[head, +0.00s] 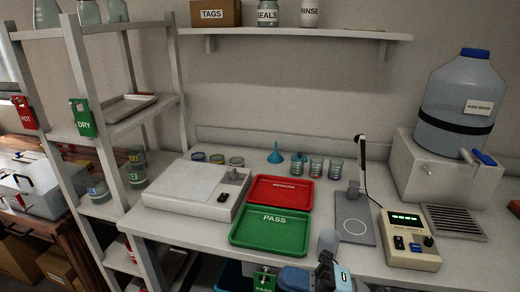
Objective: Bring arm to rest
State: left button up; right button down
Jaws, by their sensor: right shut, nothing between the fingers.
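My right gripper (326,264) shows at the bottom edge, right of centre, in front of the bench. It is shut with nothing between its fingers. Its blue-grey arm parts show beside it, and the rest of the arm is cut off by the frame. It is near the front edge of the white bench (190,229), just right of the green PASS tray (270,248). My left gripper is not in view.
A red tray (280,176), a flat white device (190,185), a grey stand (355,220), a beige meter (408,240) and several glass beakers (316,167) stand on the bench. A large water container (460,90) is at right. A shelf rack (78,85) stands at left.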

jog(key=d+f+m+t+h, duration=0.4)
jog(key=f+m+t+h, duration=0.3)
jog(key=m, duration=0.5)
jog(key=d+f+m+t+h, duration=0.5)
jog(key=f+m+t+h, duration=0.15)
jog(key=m, duration=0.55)
jog(key=s+d+f+m+g+h, duration=0.2)
jog(key=s+f+m+g, duration=0.15)
jog(key=f, duration=0.25)
jog(key=s+d+f+m+g+h, duration=0.2)
jog(key=s+f+m+h, duration=0.1)
jog(key=s+f, duration=0.25)
pick_arm(q)
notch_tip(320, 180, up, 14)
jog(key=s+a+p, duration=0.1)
jog(key=p, duration=1.9)
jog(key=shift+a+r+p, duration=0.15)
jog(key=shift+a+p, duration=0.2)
pick_arm(e)
notch_tip(320, 180, up, 14)
jog(key=s+d, duration=0.1)
jog(key=shift+s+f, duration=0.2)
jog(key=shift+s, duration=0.2)
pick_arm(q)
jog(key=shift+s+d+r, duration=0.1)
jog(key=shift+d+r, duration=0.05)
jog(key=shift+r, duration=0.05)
pick_arm(e)
jog(key=shift+d, duration=0.1)
